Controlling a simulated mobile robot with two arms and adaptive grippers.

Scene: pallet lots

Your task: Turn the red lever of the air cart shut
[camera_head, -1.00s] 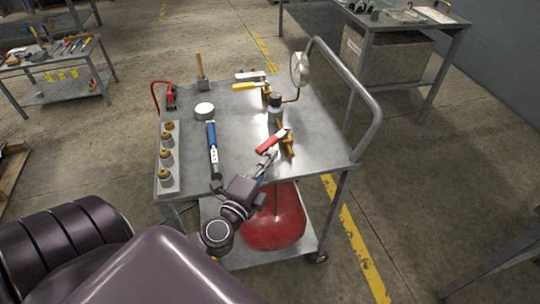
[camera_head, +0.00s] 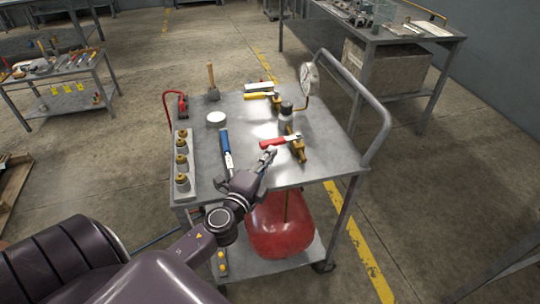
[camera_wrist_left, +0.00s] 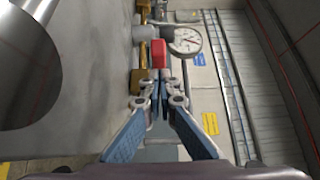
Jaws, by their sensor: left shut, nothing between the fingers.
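The red lever (camera_head: 275,142) sits on a brass valve (camera_head: 297,150) at the right front of the air cart's metal top (camera_head: 200,150). It lies nearly level across the picture, roughly crosswise to the valve body, with its red grip end to the left. My left gripper (camera_head: 269,154) is shut and empty, its tip just in front of the red grip; whether they touch I cannot tell. In the left wrist view the red grip (camera_wrist_left: 157,54) shows just beyond the fingers (camera_wrist_left: 159,102). My right gripper is not in view.
A yellow lever (camera_head: 258,97), a gauge (camera_head: 309,77), a blue-handled tool (camera_head: 226,145), a mallet (camera_head: 212,82), a white disc (camera_head: 216,118) and a row of brass fittings (camera_head: 181,160) are on the cart. A push handle (camera_head: 375,100) rises at right. A red tank (camera_head: 280,228) sits below.

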